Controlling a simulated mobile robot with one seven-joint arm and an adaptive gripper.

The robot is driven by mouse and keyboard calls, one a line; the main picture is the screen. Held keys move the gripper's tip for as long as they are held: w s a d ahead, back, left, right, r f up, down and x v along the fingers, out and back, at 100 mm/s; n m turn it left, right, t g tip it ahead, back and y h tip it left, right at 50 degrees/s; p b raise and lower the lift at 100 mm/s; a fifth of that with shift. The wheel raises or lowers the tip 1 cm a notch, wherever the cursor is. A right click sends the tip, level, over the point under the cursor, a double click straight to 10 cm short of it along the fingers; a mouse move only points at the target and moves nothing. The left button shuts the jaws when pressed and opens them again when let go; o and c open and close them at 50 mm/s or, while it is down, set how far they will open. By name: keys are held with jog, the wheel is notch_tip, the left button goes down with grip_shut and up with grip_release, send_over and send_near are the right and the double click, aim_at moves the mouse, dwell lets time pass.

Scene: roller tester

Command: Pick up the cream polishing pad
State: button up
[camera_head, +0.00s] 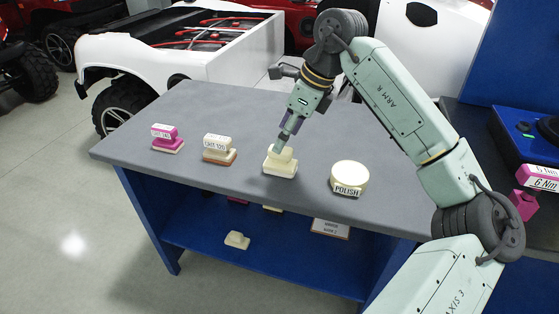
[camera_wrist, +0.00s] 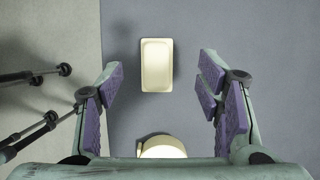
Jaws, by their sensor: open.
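A round cream pad (camera_head: 350,174) with a "POLISH" label stands on the grey bench, toward its right end. In the wrist view a round cream shape (camera_wrist: 162,148), apparently this pad, shows at the bottom edge, partly hidden by my gripper body. A rectangular cream block (camera_head: 280,168) with a raised handle sits just left of the pad. It also shows in the wrist view (camera_wrist: 156,66), centred ahead between the fingers. My gripper (camera_head: 283,143) is above this block, its fingers spread with nothing between them (camera_wrist: 160,85). Contact with the block cannot be told.
On the grey bench (camera_head: 240,110), a brown-based block (camera_head: 219,150) and a pink block (camera_head: 167,138) stand farther left. A cream block (camera_head: 237,240) lies on the blue lower shelf. A white vehicle body (camera_head: 170,55) stands behind the bench. A blue station (camera_head: 530,135) is at right.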

aim_at(272, 158)
jog(key=x, duration=0.4)
jog(key=p+x, duration=0.1)
jog(key=x, duration=0.3)
jog(key=shift+s+f, duration=0.1)
jog(key=shift+s, duration=0.15)
jog(key=shift+c, duration=0.4)
jog(key=c, duration=1.2)
